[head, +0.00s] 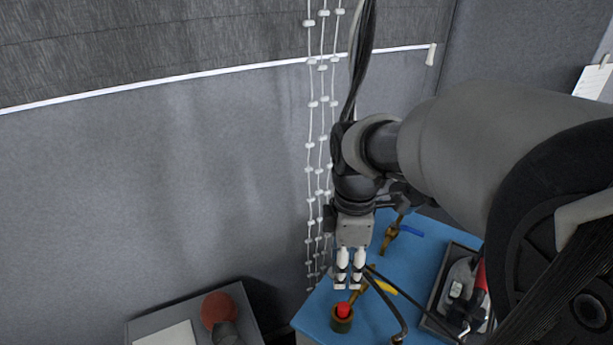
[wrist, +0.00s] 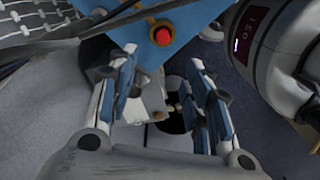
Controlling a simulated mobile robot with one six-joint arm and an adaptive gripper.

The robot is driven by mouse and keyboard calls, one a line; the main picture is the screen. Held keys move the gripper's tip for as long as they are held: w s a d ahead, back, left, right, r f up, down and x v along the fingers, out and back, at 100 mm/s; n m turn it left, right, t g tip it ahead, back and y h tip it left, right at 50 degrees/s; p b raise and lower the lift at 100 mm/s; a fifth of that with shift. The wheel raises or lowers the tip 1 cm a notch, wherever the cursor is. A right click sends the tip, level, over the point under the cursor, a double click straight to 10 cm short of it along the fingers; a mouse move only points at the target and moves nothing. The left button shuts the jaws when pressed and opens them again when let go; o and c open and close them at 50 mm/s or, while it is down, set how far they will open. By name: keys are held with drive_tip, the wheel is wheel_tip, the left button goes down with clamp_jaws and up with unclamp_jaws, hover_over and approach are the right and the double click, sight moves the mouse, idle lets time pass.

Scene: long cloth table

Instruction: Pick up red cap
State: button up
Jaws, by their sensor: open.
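The red cap (head: 343,309) sits on top of a short brass-coloured fitting (head: 341,324) near the front left edge of the blue table (head: 318,307). In the wrist view the red cap (wrist: 162,36) shows at the top, beyond the fingertips. My gripper (head: 348,284) is above and just behind the cap in the head view, apart from it. In the wrist view my gripper (wrist: 165,75) is open, with nothing between its fingers.
A brass part with a blue handle (head: 410,231) lies farther back on the table. A yellow handle (head: 385,286) and a dark bent rod lie right of the cap. A grey tray (head: 436,289) with tools stands at right. Beaded strings (head: 310,170) hang behind.

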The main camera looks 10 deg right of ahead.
drive_tip(key=b, duration=0.2)
hover_over(344, 306)
drive_tip(key=f, duration=0.8)
drive_tip(key=shift+a+f, duration=0.25)
drive_tip(key=shift+a, duration=0.15)
drive_tip(key=shift+f, duration=0.2)
drive_tip(key=shift+w+d+f+b, duration=0.1)
drive_tip(key=shift+d+f+b, duration=0.15)
drive_tip(key=shift+f, duration=1.1)
drive_tip(key=shift+d+f+b, duration=0.15)
drive_tip(key=shift+f+b, duration=0.1)
drive_tip(key=shift+f, duration=1.1)
drive_tip(key=shift+c, duration=0.2)
drive_tip(key=c, duration=0.9)
drive_tip(key=shift+o, duration=0.2)
drive_tip(key=shift+r, duration=0.15)
